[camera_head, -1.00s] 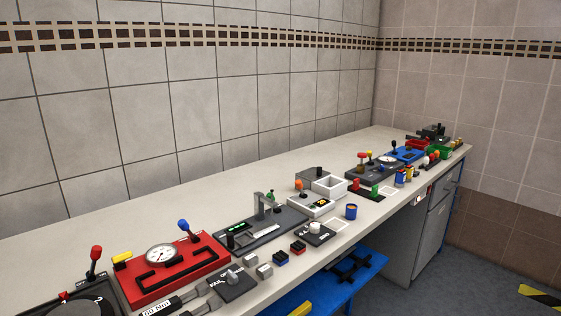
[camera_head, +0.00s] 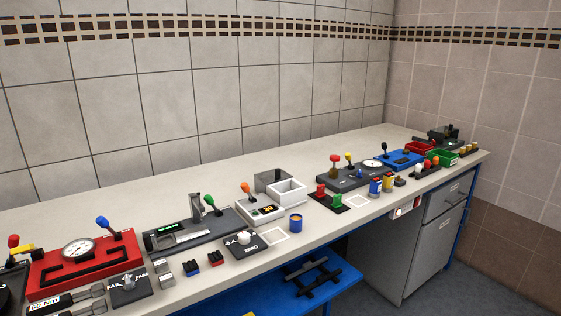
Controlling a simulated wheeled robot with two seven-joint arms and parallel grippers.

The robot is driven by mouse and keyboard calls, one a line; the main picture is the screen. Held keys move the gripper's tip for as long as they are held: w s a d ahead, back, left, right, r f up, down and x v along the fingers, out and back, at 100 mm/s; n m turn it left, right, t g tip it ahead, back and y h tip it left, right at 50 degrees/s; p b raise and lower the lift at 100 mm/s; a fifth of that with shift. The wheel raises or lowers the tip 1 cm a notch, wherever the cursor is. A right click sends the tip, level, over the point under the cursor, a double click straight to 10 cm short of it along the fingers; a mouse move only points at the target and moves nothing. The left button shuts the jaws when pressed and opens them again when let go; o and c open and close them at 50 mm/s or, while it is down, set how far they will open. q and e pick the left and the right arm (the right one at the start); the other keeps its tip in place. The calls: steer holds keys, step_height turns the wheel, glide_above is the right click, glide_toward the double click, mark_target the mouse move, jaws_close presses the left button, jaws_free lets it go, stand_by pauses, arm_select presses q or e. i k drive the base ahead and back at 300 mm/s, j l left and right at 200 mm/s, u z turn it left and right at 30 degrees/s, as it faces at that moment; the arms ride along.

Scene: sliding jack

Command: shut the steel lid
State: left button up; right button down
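A grey panel (camera_head: 268,181), which looks like the steel lid, stands raised at the back of an open white box (camera_head: 287,191) on the middle of the bench. The box's top is uncovered, and part of the panel is hidden behind the box. Neither of my grippers is in the picture.
The long bench (camera_head: 150,206) runs along the tiled wall. A grey-black lever device (camera_head: 196,232) stands left of the box, a dark gauge panel (camera_head: 350,177) right of it. A blue cup (camera_head: 296,222) stands near the front edge. Bare bench lies behind the devices.

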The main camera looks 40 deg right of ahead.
mark_target(269, 176)
steer(key=k+l, duration=0.1)
steer(key=l, duration=0.25)
steer(key=k+l, duration=0.1)
steer(key=l, duration=0.3)
steer(key=k+l, duration=0.1)
steer(key=l, duration=0.25)
steer(key=k+l, duration=0.1)
steer(key=l, duration=0.25)
steer(key=k+l+u, duration=0.1)
steer(key=l, duration=0.25)
